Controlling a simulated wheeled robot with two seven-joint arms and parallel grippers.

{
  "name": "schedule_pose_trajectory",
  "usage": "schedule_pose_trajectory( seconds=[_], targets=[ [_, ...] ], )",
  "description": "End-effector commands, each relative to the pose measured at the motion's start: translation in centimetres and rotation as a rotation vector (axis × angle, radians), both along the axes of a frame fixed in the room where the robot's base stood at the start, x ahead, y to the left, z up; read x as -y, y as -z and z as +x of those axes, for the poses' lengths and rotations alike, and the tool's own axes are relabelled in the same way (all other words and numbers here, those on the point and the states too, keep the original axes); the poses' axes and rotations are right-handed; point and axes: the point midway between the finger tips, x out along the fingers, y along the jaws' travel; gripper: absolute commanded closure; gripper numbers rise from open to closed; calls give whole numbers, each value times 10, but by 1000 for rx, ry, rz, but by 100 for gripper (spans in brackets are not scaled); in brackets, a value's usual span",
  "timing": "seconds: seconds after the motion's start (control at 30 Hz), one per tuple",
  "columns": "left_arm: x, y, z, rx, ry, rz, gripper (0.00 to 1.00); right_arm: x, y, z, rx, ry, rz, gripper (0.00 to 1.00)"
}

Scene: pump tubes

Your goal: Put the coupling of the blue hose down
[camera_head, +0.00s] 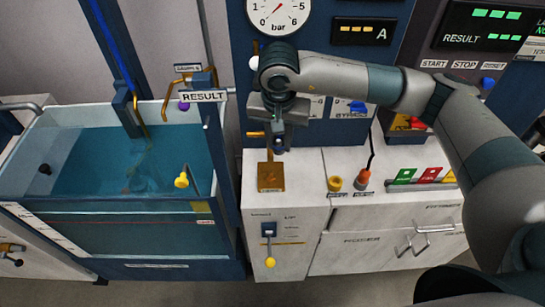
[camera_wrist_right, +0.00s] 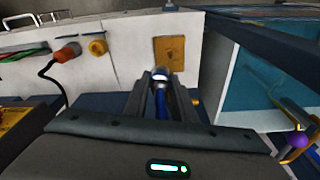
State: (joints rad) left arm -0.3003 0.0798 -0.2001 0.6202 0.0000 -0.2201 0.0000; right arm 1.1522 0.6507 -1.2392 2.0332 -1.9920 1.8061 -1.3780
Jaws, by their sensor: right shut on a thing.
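My right gripper (camera_head: 276,145) hangs in front of the blue panel, its fingers pointing down. It is shut on the coupling (camera_wrist_right: 160,76) of the blue hose, a silvery ring end between the two fingertips in the right wrist view. The blue hose (camera_wrist_right: 162,106) runs back from it between the fingers. In the head view the coupling is mostly hidden by the gripper. A brass-coloured square plate (camera_head: 271,177) lies on the white cabinet top just below the gripper, and it also shows beyond the coupling in the wrist view (camera_wrist_right: 169,51). The coupling looks apart from the plate. My left gripper is not in view.
A yellow socket (camera_head: 334,184) and an orange plug (camera_head: 363,178) with a black cable stand right of the plate. A water tank (camera_head: 120,235) with a yellow knob stands at the left. A gauge (camera_head: 278,16) is above. The cabinet top (camera_head: 305,165) between plate and socket is clear.

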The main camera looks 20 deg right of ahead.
Motion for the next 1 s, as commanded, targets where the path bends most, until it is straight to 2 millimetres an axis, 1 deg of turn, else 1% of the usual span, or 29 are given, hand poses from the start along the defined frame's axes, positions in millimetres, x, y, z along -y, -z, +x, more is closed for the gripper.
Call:
schedule_pose_trajectory(
  seconds=[0.03, 0.1, 0.2, 0.33, 0.47, 0.67, 0.7, 0.73, 0.77, 1.0],
  targets=[
    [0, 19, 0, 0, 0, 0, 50, 5, -3, -6, 9, -86, 0, 100],
    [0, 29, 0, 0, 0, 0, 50, 11, -15, -17, 7, -210, -1, 100],
    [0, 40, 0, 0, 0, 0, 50, 17, -29, -32, 5, -353, -1, 100],
    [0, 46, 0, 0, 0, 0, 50, 22, -40, -45, 2, -465, 0, 100],
    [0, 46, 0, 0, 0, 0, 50, 23, -44, -49, 0, -501, 0, 100],
    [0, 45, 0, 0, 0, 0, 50, 23, -44, -48, -1, -500, 1, 100],
    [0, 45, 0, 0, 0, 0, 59, 23, -44, -48, -1, -500, 1, 100],
    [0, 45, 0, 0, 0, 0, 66, 23, -44, -48, -1, -499, 1, 100],
    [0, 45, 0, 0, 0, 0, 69, 23, -44, -48, -1, -499, 1, 100],
    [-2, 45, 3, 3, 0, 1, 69, 23, -44, -48, -1, -498, 1, 100]
  ],
)
